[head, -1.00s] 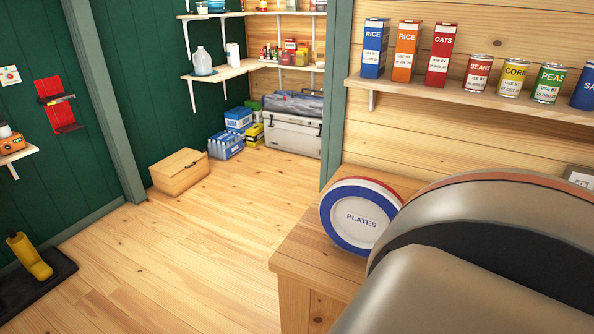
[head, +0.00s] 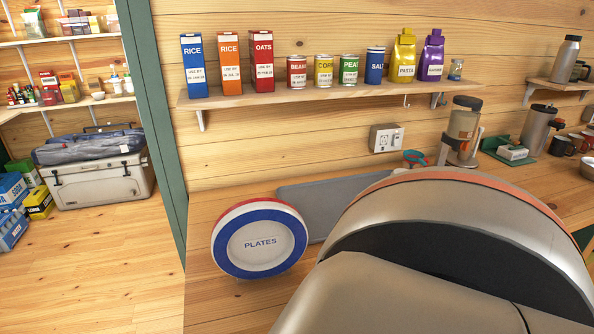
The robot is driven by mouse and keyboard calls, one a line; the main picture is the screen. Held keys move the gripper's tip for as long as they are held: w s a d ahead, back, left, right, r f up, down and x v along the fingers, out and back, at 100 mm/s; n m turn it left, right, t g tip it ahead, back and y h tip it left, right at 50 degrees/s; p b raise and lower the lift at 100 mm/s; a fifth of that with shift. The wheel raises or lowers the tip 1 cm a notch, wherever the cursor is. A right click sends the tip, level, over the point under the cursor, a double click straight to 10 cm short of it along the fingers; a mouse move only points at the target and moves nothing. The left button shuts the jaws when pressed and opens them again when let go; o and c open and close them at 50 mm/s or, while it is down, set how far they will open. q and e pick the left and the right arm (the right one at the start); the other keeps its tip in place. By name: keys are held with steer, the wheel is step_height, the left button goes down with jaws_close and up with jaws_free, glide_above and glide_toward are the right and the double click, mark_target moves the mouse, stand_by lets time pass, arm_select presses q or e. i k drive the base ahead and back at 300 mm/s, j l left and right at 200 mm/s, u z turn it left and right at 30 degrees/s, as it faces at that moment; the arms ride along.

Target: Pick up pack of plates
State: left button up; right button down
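The pack of plates (head: 260,243) stands on its edge near the left end of the wooden counter (head: 215,306). It is round, with a white face labelled PLATES, a blue rim and a red band behind. A large part of my own arm fills the lower right and hides the counter there. It lies just right of the pack in the picture; I cannot tell how far apart they are. Neither gripper is in view.
A grey board (head: 325,200) lies behind the pack. A wall shelf (head: 330,92) above holds boxes, cans and bags. A jar (head: 463,125), a green mat (head: 500,150) and mugs stand further right. Open floor (head: 110,255) lies left, with a cooler (head: 98,181) beyond.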

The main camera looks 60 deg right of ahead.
mark_target(254, 239)
steer(key=i+j+z, duration=0.1)
steer(key=z, duration=0.4)
steer(key=i+j+z, duration=0.1)
steer(key=z, duration=0.35)
steer(key=j+z, duration=0.15)
steer(key=z, duration=0.35)
steer(key=i+j, duration=0.05)
